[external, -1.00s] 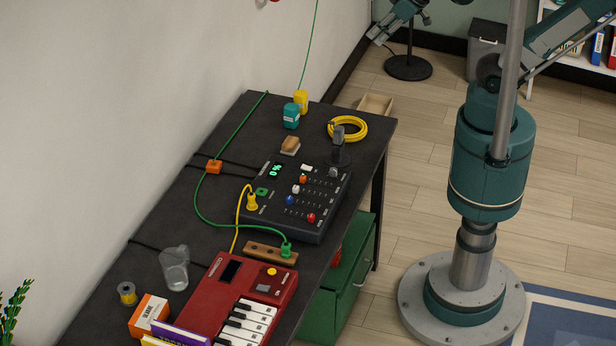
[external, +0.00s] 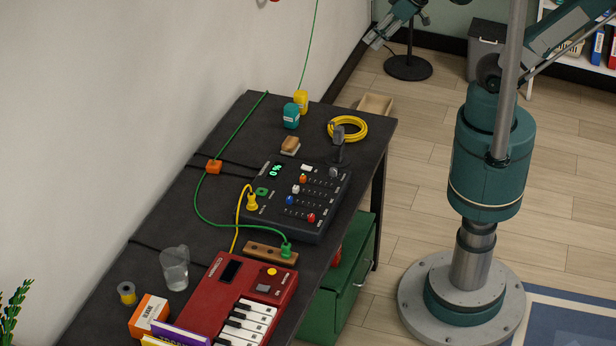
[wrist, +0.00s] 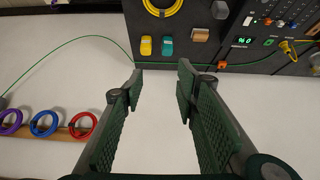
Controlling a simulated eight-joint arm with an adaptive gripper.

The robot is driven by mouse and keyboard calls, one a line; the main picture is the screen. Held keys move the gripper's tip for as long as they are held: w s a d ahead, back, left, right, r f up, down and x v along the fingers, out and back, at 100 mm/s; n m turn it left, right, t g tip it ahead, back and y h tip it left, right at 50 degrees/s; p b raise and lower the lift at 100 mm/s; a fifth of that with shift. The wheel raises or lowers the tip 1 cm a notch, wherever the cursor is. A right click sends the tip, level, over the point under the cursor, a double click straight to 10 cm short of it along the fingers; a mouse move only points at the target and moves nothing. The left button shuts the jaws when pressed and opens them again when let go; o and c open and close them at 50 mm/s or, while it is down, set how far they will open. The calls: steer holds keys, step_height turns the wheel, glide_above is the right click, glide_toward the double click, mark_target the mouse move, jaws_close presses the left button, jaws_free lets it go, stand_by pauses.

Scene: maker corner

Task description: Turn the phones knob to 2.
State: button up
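A dark mixer (external: 268,219) with a green-lit display (external: 275,170) sits on the black bench. It carries several coloured knobs, among them an orange knob (external: 303,178), a blue knob (external: 290,200), a red knob (external: 311,217) and a grey knob (external: 333,172). The labels are too small to tell which knob is phones. In the wrist view the mixer (wrist: 267,26) is at the upper right. My gripper (wrist: 160,72) is open and empty there, well apart from the mixer. In the external view my gripper (external: 376,38) is at the top, beyond the bench's far end.
Green and yellow cables cross the bench (external: 225,190). A red keyboard (external: 205,295) and clear jug (external: 174,268) are nearer. Coloured rings (wrist: 82,125) hang at lower left.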

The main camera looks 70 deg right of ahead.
steer(key=a, duration=0.1)
steer(key=n+g+b, duration=0.2)
steer(key=n+g, duration=0.5)
steer(key=n, duration=0.5)
glide_toward(333, 170)
steer(key=shift+d+f, duration=0.15)
steer(key=shift+f, duration=0.3)
steer(key=shift+f, duration=0.15)
steer(key=shift+f+b, duration=0.55)
steer(key=shift+f, duration=3.2)
